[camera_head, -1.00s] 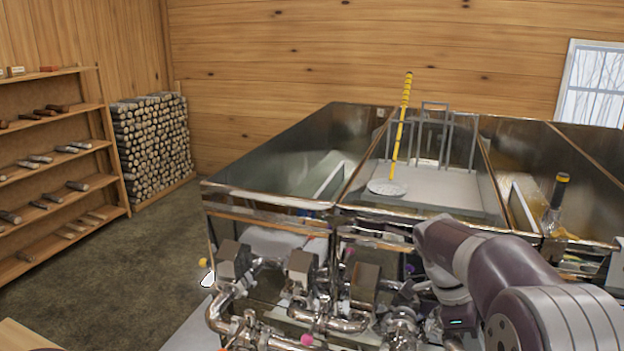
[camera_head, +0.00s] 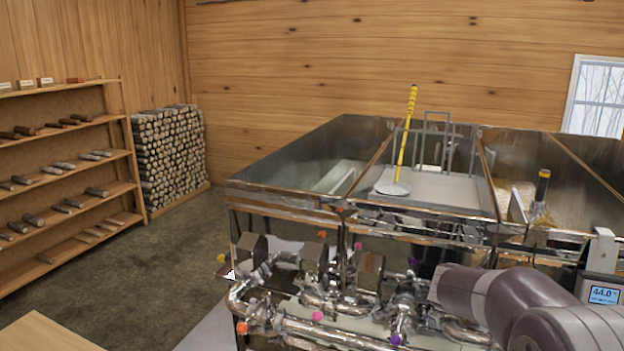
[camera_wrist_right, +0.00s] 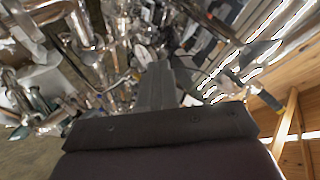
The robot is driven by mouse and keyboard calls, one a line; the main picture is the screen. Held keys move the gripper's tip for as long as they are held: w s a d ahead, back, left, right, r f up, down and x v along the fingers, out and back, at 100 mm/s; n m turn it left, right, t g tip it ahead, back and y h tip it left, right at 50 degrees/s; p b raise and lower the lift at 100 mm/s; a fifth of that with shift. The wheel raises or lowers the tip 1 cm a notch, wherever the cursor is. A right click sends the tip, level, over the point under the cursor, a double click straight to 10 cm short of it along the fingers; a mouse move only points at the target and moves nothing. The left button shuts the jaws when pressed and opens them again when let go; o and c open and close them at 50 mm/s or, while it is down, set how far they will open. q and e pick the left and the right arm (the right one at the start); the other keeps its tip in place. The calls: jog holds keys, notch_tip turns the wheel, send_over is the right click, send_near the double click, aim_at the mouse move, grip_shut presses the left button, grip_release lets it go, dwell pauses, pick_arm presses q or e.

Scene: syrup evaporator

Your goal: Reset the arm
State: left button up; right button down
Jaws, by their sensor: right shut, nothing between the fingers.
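My right arm (camera_head: 510,300) comes in from the lower right of the head view, in front of the evaporator. Its gripper is out of sight there. In the right wrist view my right gripper (camera_wrist_right: 157,72) shows as grey fingers shut together with nothing between them. Metal pipes and valves (camera_wrist_right: 85,35) show beyond the fingertips; I cannot tell whether they touch. My left gripper is not in either view.
The steel evaporator pans (camera_head: 285,190) fill the centre. A skimmer with a yellow-striped handle (camera_head: 406,135) stands tilted in the middle pan. Pipework with coloured knobs (camera_head: 320,285) runs along the front. A display reading 44.0 (camera_head: 604,295) is at right. Shelves (camera_head: 70,160) and stacked logs (camera_head: 170,155) stand left.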

jog(key=s+a+f+n+t+y+b, duration=0.2)
jog(key=a+f+n+y+b, duration=0.2)
jog(key=a+f+n+y, duration=0.6)
jog(key=s+a+f+n+g+b, duration=0.1)
jog(key=s+f+n+g+b, duration=0.1)
jog(key=s+f, duration=0.4)
jog(key=s+a+f+n+g+h+b, duration=0.1)
jog(key=s+a+f+n+g+b, duration=0.1)
jog(key=s+f+n, duration=0.3)
jog(key=s+a+f+n+g+b, duration=0.2)
jog(key=s+f, duration=0.5)
jog(key=s, duration=0.4)
jog(key=shift+a+n+g+b, duration=0.25)
jog(key=shift+n+g+b, duration=0.55)
jog(key=shift+g+b, duration=0.1)
jog(key=shift+r, duration=0.1)
